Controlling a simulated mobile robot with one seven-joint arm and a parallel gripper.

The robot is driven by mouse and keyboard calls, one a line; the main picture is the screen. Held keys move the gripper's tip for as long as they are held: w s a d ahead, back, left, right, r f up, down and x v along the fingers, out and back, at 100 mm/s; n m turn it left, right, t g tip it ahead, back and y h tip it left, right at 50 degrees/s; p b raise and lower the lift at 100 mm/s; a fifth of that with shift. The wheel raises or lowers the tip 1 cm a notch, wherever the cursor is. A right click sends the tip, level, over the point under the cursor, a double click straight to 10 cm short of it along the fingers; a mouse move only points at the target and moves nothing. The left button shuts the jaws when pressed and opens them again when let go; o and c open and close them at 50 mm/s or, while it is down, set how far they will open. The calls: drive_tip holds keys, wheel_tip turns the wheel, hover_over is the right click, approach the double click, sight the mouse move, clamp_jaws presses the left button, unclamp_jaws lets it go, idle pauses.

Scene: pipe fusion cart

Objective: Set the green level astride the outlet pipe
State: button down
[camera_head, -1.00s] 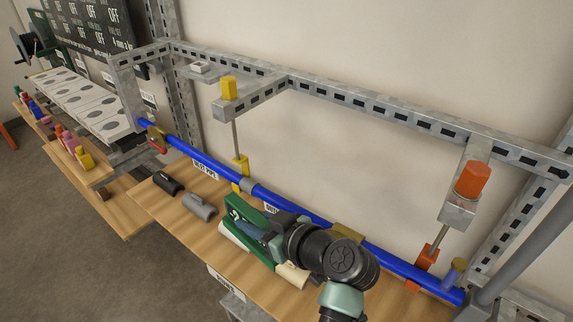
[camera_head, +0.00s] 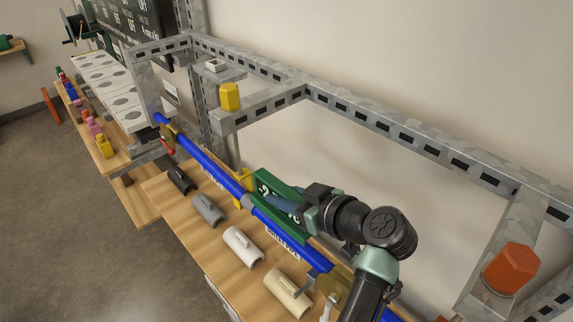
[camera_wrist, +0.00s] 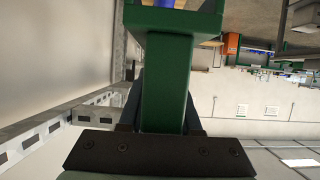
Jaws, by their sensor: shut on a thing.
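The green level (camera_head: 264,186) is in my gripper (camera_head: 306,212), just right of the grey coupling (camera_head: 247,202) on the blue pipe. The level lies lengthwise along the outlet pipe (camera_head: 318,262), at or just above it. I cannot tell whether it touches the pipe. My gripper is shut on the level and hides part of it. In the wrist view the level's green bar (camera_wrist: 165,85) runs up from between the jaws, with a bit of blue at the top edge.
Black, grey (camera_head: 207,210), white (camera_head: 242,246) and cream (camera_head: 288,292) half-shells lie on the wooden bench in front of the pipe. A metal rail frame (camera_head: 400,125) with a yellow knob (camera_head: 230,97) and an orange knob (camera_head: 512,268) stands behind and above the pipe.

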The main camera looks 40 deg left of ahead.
sight(285, 214)
drive_tip(key=shift+w+f+b, duration=0.1)
drive_tip(key=shift+f+b, duration=1.65)
drive_tip(key=shift+f, duration=0.8)
drive_tip(key=c, duration=0.5)
unclamp_jaws()
drive_tip(key=shift+d, duration=0.1)
